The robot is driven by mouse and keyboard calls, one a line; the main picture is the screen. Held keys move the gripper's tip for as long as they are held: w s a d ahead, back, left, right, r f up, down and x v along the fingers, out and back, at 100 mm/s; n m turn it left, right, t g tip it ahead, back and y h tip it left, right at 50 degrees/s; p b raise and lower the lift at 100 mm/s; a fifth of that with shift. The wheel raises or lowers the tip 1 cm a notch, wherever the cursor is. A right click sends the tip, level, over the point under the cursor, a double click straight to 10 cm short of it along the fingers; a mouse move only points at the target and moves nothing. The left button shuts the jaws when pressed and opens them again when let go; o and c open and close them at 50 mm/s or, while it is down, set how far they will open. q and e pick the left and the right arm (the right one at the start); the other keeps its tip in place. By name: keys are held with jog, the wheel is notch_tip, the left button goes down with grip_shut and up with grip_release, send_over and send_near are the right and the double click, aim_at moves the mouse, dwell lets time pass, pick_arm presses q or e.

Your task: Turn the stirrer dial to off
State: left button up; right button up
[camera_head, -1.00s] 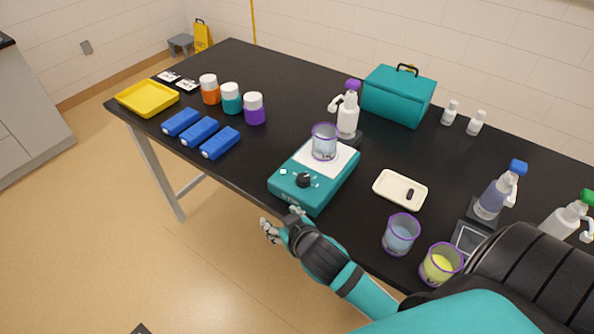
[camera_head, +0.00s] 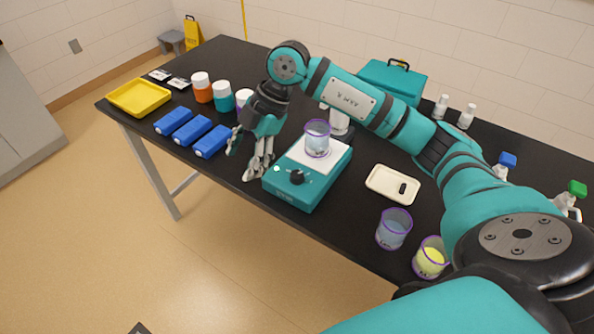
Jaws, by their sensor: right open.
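The teal stirrer (camera_head: 293,196) stands near the table's front edge. Its black dial (camera_head: 297,177) is on the sloped front panel, with a small white mark to its left. A purple-rimmed beaker (camera_head: 317,140) stands on the white top plate. My right gripper (camera_head: 246,165) is open and empty, pointing down just left of the stirrer, apart from the dial. The dial's pointer is too small to read. My left gripper is not in view.
Blue boxes (camera_head: 190,131) and a yellow tray (camera_head: 139,97) lie to the left. Lidded jars (camera_head: 222,99) stand behind my right gripper. A cream tray (camera_head: 393,184) and two beakers (camera_head: 393,229) are to the right. A teal case (camera_head: 392,80) is at the back.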

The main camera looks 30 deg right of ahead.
aim_at(297, 174)
jog(key=d+r+m+h, duration=0.35)
jog(key=d+h, duration=0.25)
jog(key=d, duration=0.8)
jog(key=shift+m+g, duration=0.3)
jog(key=shift+m, duration=0.15)
jog(key=f+p, duration=0.1)
jog(key=f, duration=0.5)
jog(key=f+p, duration=0.1)
jog(key=f, duration=0.4)
jog(key=f+p, duration=0.2)
jog(key=f, duration=0.4)
jog(key=shift+w+a+f, duration=0.2)
jog(key=shift+w+f, duration=0.15)
jog(key=c, duration=1.1)
jog(key=shift+c, duration=0.2)
